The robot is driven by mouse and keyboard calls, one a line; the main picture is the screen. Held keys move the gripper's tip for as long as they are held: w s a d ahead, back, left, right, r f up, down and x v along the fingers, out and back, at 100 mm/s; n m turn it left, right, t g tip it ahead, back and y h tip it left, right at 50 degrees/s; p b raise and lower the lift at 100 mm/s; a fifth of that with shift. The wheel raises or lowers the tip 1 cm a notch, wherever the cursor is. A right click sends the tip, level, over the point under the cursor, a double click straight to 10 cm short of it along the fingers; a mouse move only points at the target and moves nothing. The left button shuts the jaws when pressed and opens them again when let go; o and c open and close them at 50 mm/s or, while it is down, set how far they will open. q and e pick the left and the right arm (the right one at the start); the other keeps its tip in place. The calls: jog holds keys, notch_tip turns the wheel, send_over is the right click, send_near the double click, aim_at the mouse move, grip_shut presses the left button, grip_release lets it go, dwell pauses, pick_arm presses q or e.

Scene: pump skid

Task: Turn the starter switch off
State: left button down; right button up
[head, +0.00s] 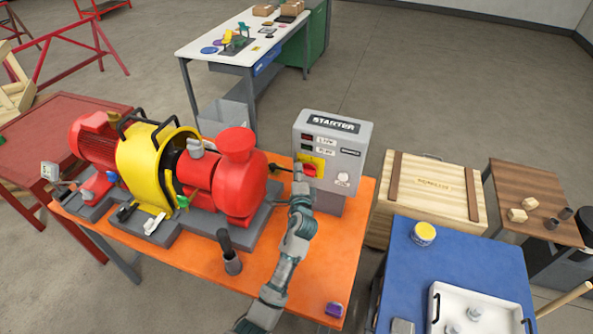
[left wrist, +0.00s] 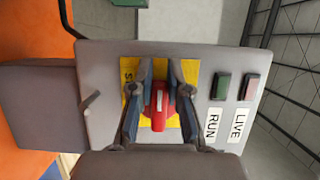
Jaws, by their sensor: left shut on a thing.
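The grey starter box (head: 352,138) stands at the back right of the orange table, its STARTER sign facing me. On its front is a yellow plate with the red switch handle (head: 311,170). My left gripper (head: 300,170) reaches up to it. In the left wrist view my left gripper (left wrist: 161,84) is shut on the red handle (left wrist: 158,108), one finger on each side. The handle points along the picture's vertical there. The fingers hide most of the yellow plate's (left wrist: 187,122) lettering. The RUN (left wrist: 222,87) and LIVE (left wrist: 249,87) lamps look dark. My right gripper is not in view.
The red pump (head: 238,175) with its yellow guard (head: 142,165) stands left of the box. A grey holder (head: 232,262) stands in front on the orange table (head: 190,285). A wooden crate (head: 430,190) and blue table (head: 470,250) are to the right.

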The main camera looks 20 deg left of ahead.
pick_arm(q)
jog(key=shift+d, duration=0.3)
jog(key=c, duration=1.1)
grip_release()
jog(key=shift+w+f, duration=0.1)
jog(key=shift+w, duration=0.05)
jog(key=shift+w+d, duration=0.15)
jog(key=shift+f, duration=0.1)
jog(key=shift+s, duration=0.5)
jog(key=v, duration=1.1)
jog(key=shift+d, duration=0.2)
